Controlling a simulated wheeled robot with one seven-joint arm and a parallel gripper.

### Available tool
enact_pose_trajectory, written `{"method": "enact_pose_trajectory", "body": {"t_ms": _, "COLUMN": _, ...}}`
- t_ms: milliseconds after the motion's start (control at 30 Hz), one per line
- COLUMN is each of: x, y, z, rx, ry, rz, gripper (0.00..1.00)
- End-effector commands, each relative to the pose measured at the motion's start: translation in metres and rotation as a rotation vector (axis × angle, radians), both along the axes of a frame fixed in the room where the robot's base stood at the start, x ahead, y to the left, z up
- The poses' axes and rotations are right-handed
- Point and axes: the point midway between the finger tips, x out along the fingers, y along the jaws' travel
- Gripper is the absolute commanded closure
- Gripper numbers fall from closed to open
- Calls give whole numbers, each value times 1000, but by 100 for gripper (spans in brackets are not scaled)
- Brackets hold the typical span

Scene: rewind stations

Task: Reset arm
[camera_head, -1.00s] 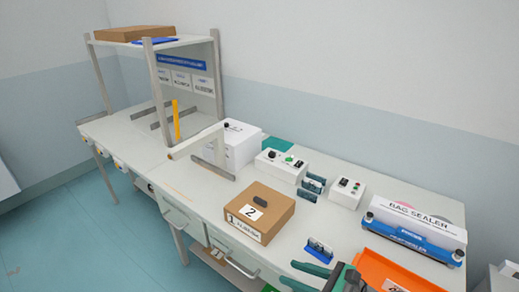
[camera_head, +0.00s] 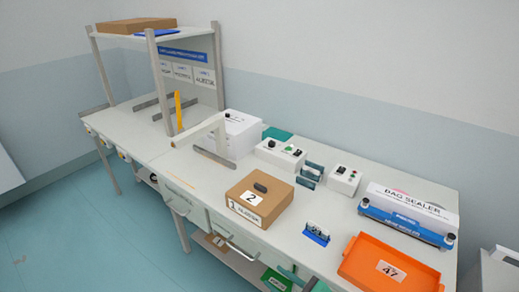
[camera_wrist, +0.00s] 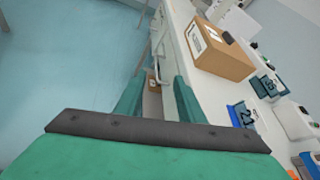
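My gripper (camera_wrist: 158,98) shows in the wrist view with its two green fingers apart and nothing held between them. It points past the front side of the workbench, with the floor on its left and the bench top on its right. In the head view only small green parts that may be my gripper show at the bottom edge; most of my arm is out of that picture.
White control boxes (camera_head: 280,153) stand behind. Drawer handles stick out in front; the floor (camera_head: 90,240) at left is clear.

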Motion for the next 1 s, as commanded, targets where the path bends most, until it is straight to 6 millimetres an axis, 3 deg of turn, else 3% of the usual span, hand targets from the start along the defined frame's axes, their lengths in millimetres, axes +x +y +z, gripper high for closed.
{"method": "enact_pose_trajectory", "body": {"t_ms": 33, "x": -6, "y": 8, "z": -16, "rx": -41, "ry": -17, "rz": -12, "gripper": 65}}
{"method": "enact_pose_trajectory", "body": {"t_ms": 200, "x": -27, "y": 21, "z": -60, "rx": -258, "ry": -105, "rz": -53, "gripper": 65}}
{"method": "enact_pose_trajectory", "body": {"t_ms": 500, "x": -90, "y": 31, "z": -114, "rx": -738, "ry": -236, "rz": -36, "gripper": 65}}
{"method": "enact_pose_trajectory", "body": {"t_ms": 767, "x": -160, "y": 32, "z": -124, "rx": -1215, "ry": -354, "rz": 83, "gripper": 65}}
{"method": "enact_pose_trajectory", "body": {"t_ms": 1000, "x": -224, "y": 34, "z": -102, "rx": -1671, "ry": -496, "rz": 270, "gripper": 65}}
